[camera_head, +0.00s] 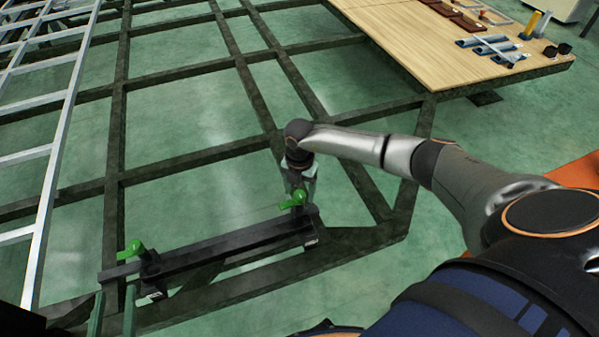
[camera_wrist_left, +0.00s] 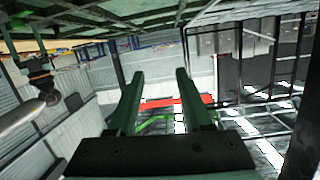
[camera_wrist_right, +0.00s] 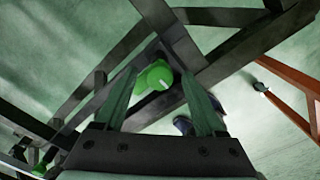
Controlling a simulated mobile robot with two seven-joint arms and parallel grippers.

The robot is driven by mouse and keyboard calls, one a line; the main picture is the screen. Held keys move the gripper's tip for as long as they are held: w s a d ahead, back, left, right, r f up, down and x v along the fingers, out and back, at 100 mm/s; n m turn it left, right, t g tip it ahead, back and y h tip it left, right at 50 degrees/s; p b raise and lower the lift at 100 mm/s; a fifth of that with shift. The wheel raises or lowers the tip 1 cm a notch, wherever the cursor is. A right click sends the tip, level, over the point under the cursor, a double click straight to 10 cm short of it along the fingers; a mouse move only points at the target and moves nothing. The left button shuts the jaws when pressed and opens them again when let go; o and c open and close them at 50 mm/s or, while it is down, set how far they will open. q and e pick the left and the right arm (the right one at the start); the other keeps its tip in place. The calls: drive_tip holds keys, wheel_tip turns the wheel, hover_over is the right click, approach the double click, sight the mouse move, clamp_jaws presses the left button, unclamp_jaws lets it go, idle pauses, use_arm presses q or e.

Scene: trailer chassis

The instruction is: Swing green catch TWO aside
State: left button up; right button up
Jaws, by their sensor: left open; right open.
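Two green catches sit on a dark bar at the edge of the trailer chassis. One catch (camera_head: 132,250) is at the bar's left end, the other (camera_head: 296,199) at its right end; no number is readable on either. My right gripper (camera_head: 301,185) is at the right-end catch. In the right wrist view that catch (camera_wrist_right: 153,80) shows between the open fingers (camera_wrist_right: 160,90); whether they touch it I cannot tell. My left gripper (camera_head: 113,302) is open and empty just below the left-end catch in the picture, and its fingers (camera_wrist_left: 157,85) show nothing between them.
Dark chassis beams (camera_head: 200,155) cross over the green floor (camera_head: 185,105). A pale ladder-like frame (camera_head: 55,150) runs along the left. A wooden deck (camera_head: 440,45) with tools and parts lies at the upper right. An orange-red beam (camera_wrist_right: 285,95) shows in the right wrist view.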

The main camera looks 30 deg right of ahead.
sight(299, 194)
drive_tip(key=shift+r, duration=0.1)
drive_tip(key=shift+r, duration=0.25)
wheel_tip(299, 194, up, 7)
drive_tip(key=shift+f+p, duration=0.15)
drive_tip(key=shift+p, duration=1)
use_arm(q)
drive_tip(key=s+f+n+g+y+p, duration=0.1)
drive_tip(key=s+f+g, duration=0.5)
drive_tip(key=f, duration=0.5)
drive_tip(key=shift+s+d, duration=0.25)
drive_tip(key=shift+s, duration=0.3)
use_arm(e)
drive_tip(key=shift+r, duration=2.6)
drive_tip(key=shift+a, duration=0.1)
